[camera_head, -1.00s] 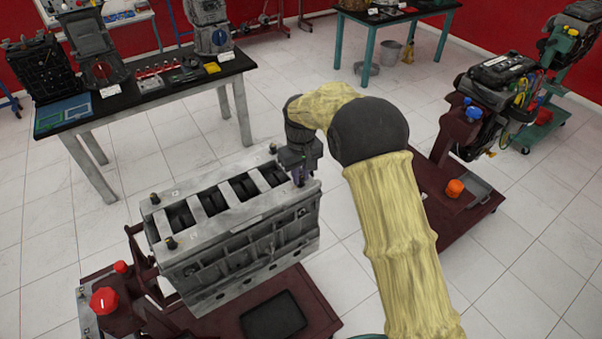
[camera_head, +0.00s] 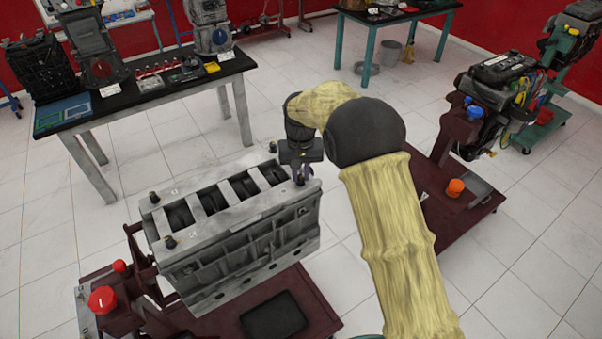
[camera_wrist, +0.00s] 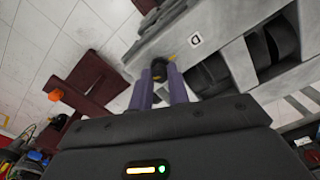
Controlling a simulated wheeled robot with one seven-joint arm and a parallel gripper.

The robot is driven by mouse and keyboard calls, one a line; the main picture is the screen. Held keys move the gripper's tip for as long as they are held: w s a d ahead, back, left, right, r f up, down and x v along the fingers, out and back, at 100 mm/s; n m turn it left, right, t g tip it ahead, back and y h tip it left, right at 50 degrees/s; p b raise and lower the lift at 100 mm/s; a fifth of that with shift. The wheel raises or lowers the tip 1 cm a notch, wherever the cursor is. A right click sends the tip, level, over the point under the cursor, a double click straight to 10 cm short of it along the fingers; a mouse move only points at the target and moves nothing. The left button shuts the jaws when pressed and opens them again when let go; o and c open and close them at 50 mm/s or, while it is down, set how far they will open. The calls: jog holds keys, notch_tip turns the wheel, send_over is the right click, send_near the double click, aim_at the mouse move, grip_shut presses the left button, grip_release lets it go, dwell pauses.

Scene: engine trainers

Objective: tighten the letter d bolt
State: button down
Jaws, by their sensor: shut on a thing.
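The grey engine block (camera_head: 240,245) stands on a dark red stand, with bolts at the corners of its top. The letter D label (camera_wrist: 195,41) shows on the block in the wrist view. Beside it is the letter D bolt (camera_wrist: 158,66), dark with a yellowish part. My gripper (camera_wrist: 165,82) has its two purple fingers shut on this bolt's head. In the head view my gripper (camera_head: 301,174) is at the block's right corner, and the bolt there is mostly hidden by it.
Other bolts stand at the back corner (camera_head: 272,147), left corner (camera_head: 154,198) and front corner (camera_head: 170,242) of the block. A black-topped table (camera_head: 150,92) with parts is behind left. Another engine (camera_head: 500,85) on a red stand is at right.

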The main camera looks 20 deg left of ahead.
jog(key=m, duration=0.4)
jog(key=shift+r+m, duration=0.1)
jog(key=shift+m, duration=0.2)
jog(key=m, duration=0.3)
jog(key=shift+m, duration=0.4)
jog(key=m, duration=0.4)
jog(key=shift+w, duration=0.1)
jog(key=m+p, duration=0.1)
jog(key=m, duration=0.3)
jog(key=shift+a, duration=0.1)
jog(key=m+p, duration=0.2)
jog(key=m, duration=0.5)
jog(key=shift+r, duration=0.1)
jog(key=m+p, duration=0.1)
jog(key=m, duration=0.3)
jog(key=shift+w+m+p, duration=0.1)
jog(key=shift+m+p, duration=0.65)
jog(key=shift+m, duration=0.85)
